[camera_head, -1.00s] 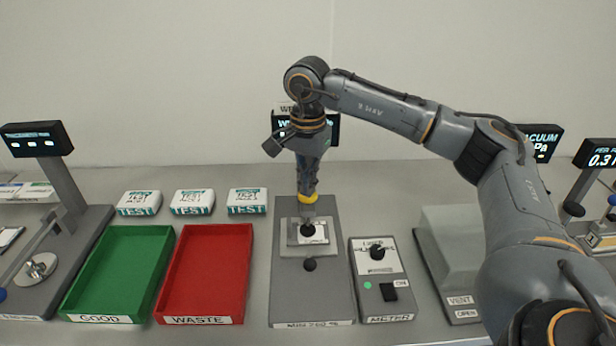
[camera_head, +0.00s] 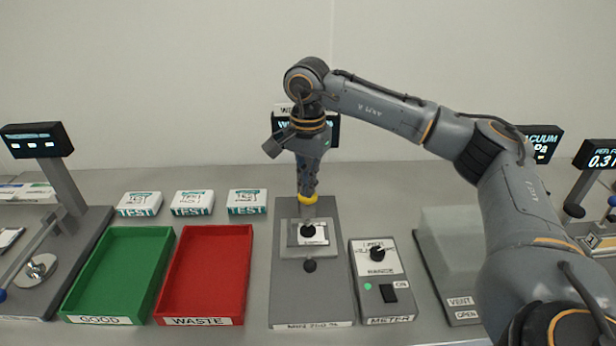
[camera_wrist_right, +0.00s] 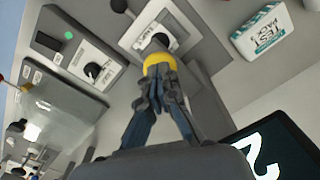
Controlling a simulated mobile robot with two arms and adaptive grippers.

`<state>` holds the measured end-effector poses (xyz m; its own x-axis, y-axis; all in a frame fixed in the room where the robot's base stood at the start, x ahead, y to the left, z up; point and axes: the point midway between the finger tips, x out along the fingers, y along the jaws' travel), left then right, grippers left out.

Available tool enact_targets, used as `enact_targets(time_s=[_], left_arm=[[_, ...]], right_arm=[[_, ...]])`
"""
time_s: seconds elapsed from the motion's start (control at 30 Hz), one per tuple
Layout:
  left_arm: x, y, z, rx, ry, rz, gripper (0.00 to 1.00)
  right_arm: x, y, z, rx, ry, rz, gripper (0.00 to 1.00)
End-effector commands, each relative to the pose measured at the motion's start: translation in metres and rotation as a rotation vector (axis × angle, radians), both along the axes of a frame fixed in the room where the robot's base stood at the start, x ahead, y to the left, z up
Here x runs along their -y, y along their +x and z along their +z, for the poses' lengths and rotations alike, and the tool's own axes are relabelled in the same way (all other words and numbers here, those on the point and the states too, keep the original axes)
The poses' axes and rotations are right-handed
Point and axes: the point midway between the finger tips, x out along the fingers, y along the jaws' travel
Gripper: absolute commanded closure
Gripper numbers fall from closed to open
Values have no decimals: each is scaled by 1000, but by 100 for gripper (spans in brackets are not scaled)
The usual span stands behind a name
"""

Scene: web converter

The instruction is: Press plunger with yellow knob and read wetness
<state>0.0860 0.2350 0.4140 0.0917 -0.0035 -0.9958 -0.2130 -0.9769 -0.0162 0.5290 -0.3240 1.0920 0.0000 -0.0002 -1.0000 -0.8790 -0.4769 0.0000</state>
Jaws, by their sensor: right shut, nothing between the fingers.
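The yellow knob (camera_head: 308,198) of the plunger sits above the moisture tester's grey base (camera_head: 312,290). A black foot (camera_head: 309,231) is below it, over a small pale plate. My right gripper (camera_head: 307,189) comes down from above, fingers shut and empty, its tips at the top of the knob. In the right wrist view the fingertips (camera_wrist_right: 156,82) meet or nearly meet the yellow knob (camera_wrist_right: 158,60); exact contact is unclear. The tester's dark display (camera_head: 333,127) is mostly hidden behind my wrist; the wrist view shows only part of a large digit on a display (camera_wrist_right: 270,158). My left gripper is not in view.
A green GOOD tray (camera_head: 120,232) and a red WASTE tray (camera_head: 246,260) lie left of the tester. Several TEST packs (camera_head: 192,203) stand behind them. A meter box (camera_head: 372,307) with a dial and a grey VENT unit (camera_head: 448,240) are to the right.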

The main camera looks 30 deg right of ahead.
Motion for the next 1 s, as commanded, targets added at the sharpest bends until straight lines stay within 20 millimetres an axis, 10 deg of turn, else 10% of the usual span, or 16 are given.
enact_targets(time_s=[1.0], left_arm=[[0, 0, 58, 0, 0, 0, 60]], right_arm=[[0, 0, 81, 0, 0, 0, 100]])
